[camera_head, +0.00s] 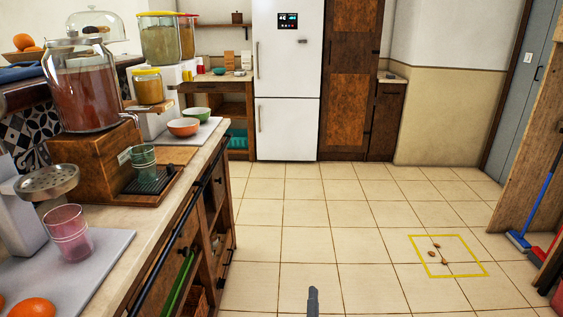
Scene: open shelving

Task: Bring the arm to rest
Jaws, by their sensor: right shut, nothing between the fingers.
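My right gripper (313,301) shows at the bottom edge of the head view, right of centre, as a small dark grey shape seen from above. It is shut with nothing between its fingers and is apart from every object. Bare tiled floor (330,235) lies around it in the picture. The rest of the right arm is below the frame. My left gripper does not show.
A wooden counter (150,245) with a drink dispenser (90,90), glasses and bowls runs along the left. A white fridge (287,80) stands at the back. A yellow square (447,256) with small brown bits marks the floor at right, near a blue broom (519,240).

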